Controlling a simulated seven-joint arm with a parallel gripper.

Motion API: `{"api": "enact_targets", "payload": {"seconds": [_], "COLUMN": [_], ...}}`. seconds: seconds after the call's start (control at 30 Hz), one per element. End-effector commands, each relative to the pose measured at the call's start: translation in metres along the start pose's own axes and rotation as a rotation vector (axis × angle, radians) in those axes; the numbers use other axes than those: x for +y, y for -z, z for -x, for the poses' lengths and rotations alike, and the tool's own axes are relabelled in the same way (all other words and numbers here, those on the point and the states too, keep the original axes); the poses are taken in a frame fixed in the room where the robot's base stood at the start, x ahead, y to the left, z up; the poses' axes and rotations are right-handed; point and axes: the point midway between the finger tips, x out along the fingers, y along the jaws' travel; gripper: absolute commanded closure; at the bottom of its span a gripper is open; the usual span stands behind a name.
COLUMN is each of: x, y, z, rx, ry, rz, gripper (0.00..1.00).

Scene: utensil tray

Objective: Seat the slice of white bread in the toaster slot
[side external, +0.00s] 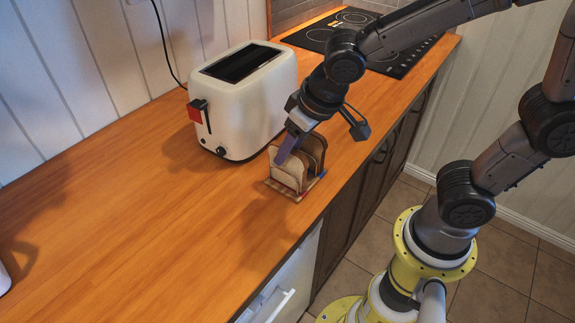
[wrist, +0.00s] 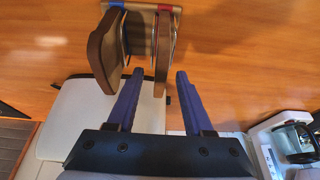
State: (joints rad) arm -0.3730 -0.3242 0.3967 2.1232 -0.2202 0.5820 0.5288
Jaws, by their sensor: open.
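A slice of white bread (side external: 286,174) stands upright at the near left end of a small wooden rack (side external: 311,183). The wrist view shows it edge-on, with a tan crust (wrist: 163,55). The toaster (side external: 262,112) is white, with a dark slot opening (side external: 240,63) on top and a red lever (side external: 195,112); no bread shows in it. My gripper (side external: 286,156) is open at the top of the white slice. In the wrist view its blue fingers (wrist: 159,76) lie on either side of the slice's lower end. I cannot tell if either finger touches it.
A darker brown slice (side external: 316,147) stands in the rack beside the white one, and it also shows at left in the wrist view (wrist: 102,50). A black cooktop (side external: 322,38) lies behind. A coffee maker (wrist: 290,142) is at lower right.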

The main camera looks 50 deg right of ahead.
Motion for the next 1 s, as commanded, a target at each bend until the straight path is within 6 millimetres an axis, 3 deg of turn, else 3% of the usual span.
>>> {"api": "enact_targets", "payload": {"seconds": [0.23,0.53,0.83,1.0], "x": [0.000,0.000,0.000,-0.001], "y": [0.000,0.000,0.001,0.010], "z": [-0.002,-0.001,0.001,0.019], "rx": [0.000,0.000,0.002,0.006], "ry": [0.000,0.000,0.001,0.003], "rz": [-0.001,0.000,-0.001,-0.003], "gripper": [0.48,1.00,1.00,1.00]}}
